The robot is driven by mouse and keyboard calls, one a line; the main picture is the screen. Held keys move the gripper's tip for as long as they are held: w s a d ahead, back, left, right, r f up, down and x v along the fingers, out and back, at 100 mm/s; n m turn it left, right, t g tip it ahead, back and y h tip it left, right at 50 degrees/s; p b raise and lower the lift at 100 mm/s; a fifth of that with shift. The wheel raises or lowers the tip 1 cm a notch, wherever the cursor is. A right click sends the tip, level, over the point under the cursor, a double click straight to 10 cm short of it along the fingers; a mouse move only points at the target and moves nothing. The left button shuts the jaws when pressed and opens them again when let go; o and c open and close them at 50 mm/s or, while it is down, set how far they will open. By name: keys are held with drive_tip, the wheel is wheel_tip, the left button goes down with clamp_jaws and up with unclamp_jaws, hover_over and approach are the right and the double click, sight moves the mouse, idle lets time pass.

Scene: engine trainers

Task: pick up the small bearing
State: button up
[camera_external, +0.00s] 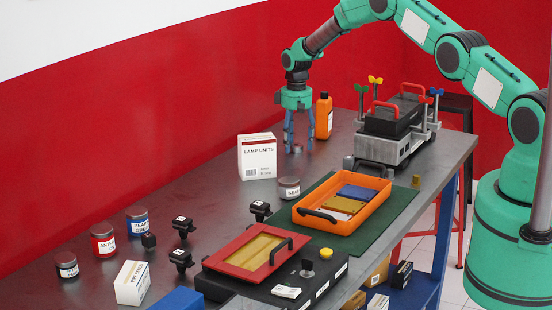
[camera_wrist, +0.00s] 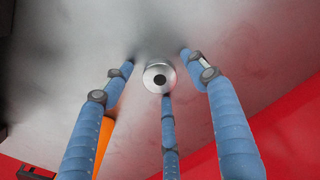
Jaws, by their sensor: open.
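The small bearing (camera_wrist: 151,77) is a shiny silver ring with a dark hole, lying on the grey metal bench top. In the wrist view it sits between the tips of my three blue fingers. My gripper (camera_external: 299,146) points down at the far part of the bench, and its fingers are open around the bearing with no clear grip on it. In the external view the bearing (camera_external: 297,150) is a small grey shape at the fingertips, partly hidden by them.
An orange bottle (camera_external: 323,117) stands close to the right of my gripper. A white lamp units box (camera_external: 257,158) and a small labelled jar (camera_external: 289,188) stand nearer. An engine model (camera_external: 397,132) and an orange tray (camera_external: 298,218) are to the right. The red wall is behind.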

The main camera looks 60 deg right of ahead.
sight(296, 145)
drive_tip(key=c, duration=1.4)
drive_tip(key=shift+o, duration=0.2)
drive_tip(key=shift+r, duration=0.1)
drive_tip(key=shift+r, duration=1.65)
drive_tip(key=s+a, duration=0.2)
drive_tip(key=s, duration=0.3)
drive_tip(key=s+a+r+p, duration=0.1)
drive_tip(key=s+a, duration=0.1)
drive_tip(key=s, duration=0.2)
drive_tip(key=s+a, duration=0.2)
drive_tip(key=s, duration=0.3)
drive_tip(key=shift+s+a+r, duration=0.25)
drive_tip(key=shift+s, duration=0.05)
